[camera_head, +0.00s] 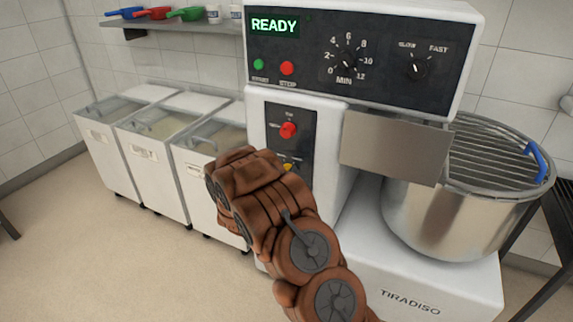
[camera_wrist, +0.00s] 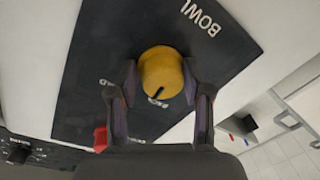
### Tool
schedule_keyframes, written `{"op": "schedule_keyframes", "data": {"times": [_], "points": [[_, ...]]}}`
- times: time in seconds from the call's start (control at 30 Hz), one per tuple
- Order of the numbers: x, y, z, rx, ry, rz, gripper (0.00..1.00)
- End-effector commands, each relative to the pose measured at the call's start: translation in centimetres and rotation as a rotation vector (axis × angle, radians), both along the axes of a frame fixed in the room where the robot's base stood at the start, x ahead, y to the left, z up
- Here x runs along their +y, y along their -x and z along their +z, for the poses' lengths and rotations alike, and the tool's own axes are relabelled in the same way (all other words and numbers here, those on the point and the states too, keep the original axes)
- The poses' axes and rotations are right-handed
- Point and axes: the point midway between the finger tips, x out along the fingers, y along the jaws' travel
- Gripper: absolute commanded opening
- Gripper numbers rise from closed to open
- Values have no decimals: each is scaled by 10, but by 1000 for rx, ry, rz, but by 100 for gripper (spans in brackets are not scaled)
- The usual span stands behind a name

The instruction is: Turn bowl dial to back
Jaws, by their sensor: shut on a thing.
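The bowl dial (camera_wrist: 161,70) is a round yellow knob with a dark pointer mark, on a black panel (camera_wrist: 100,40) lettered BOWL. In the wrist view the mark points toward the bottom, slightly left. My gripper (camera_wrist: 159,82) is shut on the dial, with one finger on each side of it. Another label at the left is mostly hidden by a finger. In the head view only a bit of the yellow dial (camera_head: 289,167) shows above my arm, which hides my fingers.
A red knob (camera_head: 288,130) sits above the yellow dial on the same panel. The mixer's upper panel (camera_head: 390,60) reads READY and has more dials. A steel bowl (camera_head: 450,215) with a wire guard stands at the right. White bins (camera_head: 155,165) line the wall at the left.

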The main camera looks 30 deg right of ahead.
Motion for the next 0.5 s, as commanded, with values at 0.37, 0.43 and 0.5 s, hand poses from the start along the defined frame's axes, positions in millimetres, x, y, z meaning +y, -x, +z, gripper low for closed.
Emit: {"op": "schedule_keyframes", "data": {"times": [0.37, 0.43, 0.5], "points": [[3, -2, 4, 240, 141, 8, 14], [3, -3, 4, 276, 163, 9, 14], [3, -3, 4, 307, 185, 9, 14]]}}
